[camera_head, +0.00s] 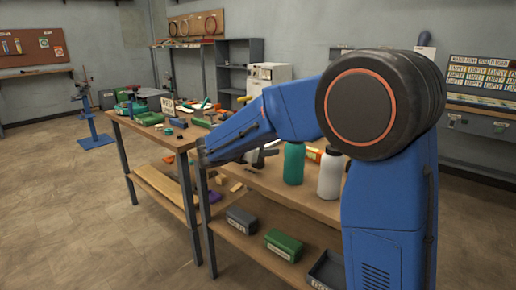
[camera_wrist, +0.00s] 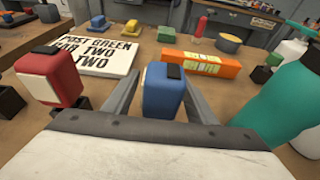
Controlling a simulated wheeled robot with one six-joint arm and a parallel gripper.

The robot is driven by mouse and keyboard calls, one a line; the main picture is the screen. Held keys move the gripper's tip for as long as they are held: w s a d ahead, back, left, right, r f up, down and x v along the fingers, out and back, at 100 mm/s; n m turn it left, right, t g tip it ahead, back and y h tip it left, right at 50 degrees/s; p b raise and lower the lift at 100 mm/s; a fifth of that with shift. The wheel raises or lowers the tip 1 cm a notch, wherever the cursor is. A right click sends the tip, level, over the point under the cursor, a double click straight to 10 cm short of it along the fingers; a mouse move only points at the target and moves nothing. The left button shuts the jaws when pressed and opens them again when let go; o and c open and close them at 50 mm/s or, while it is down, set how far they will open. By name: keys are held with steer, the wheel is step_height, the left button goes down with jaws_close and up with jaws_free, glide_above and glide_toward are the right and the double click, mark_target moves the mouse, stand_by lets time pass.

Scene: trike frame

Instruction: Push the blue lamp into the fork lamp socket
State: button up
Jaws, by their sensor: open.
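The blue lamp (camera_wrist: 163,97), a small rounded block with a black top piece, stands in the middle of the wrist view. My gripper (camera_wrist: 162,76) is open, with one grey finger on each side of the lamp. I cannot tell whether either finger touches it. A red lamp (camera_wrist: 52,80) with a pale face is left of the left finger. I cannot make out the fork lamp socket in either view. In the head view my blue arm reaches over the workbench (camera_head: 262,182), and I cannot pick out the fingers or the blue lamp there.
A white lettered sign (camera_wrist: 97,50) and an orange labelled box (camera_wrist: 201,63) lie beyond the lamp. A teal bottle (camera_wrist: 283,105) is close on the right, with a white bottle (camera_head: 330,174) beside it.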

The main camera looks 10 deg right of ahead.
steer(key=c, duration=1.2)
steer(key=shift+r, duration=0.1)
step_height(320, 180, up, 10)
steer(key=shift+f, duration=0.1)
steer(key=shift+r, duration=0.2)
steer(key=shift+r, duration=2.55)
